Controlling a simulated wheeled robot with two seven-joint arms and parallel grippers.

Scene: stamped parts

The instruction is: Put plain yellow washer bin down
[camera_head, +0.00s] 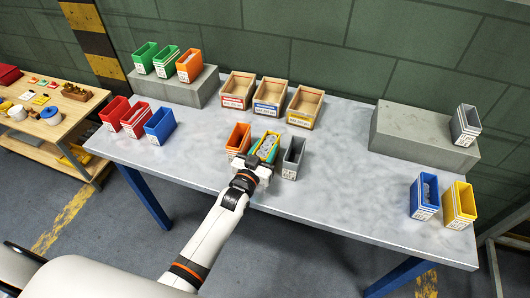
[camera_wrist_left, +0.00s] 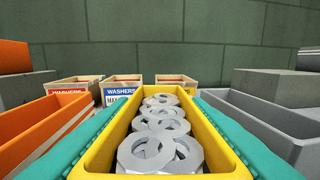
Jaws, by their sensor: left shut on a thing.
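The yellow bin (camera_head: 257,143) holds several grey washers (camera_head: 268,145) and sits between an orange bin (camera_head: 238,138) and a grey bin (camera_head: 293,157) near the table's front edge. My left gripper (camera_head: 262,154) is shut on the bin from the front. In the left wrist view, teal finger pads lie along both sides of the yellow bin (camera_wrist_left: 207,130), and washers (camera_wrist_left: 160,135) fill it. The bin looks level and upright. Its outer faces and base are hidden, so I cannot tell whether it touches the table. My right gripper is not in view.
Three wooden trays (camera_head: 271,108) with labels stand behind on the table (camera_head: 340,175). Grey blocks (camera_head: 420,135) stand at the back left and right. Blue (camera_head: 424,198) and striped yellow (camera_head: 459,206) bins stand at right, red and blue bins at left. Bare table lies right of the grey bin.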

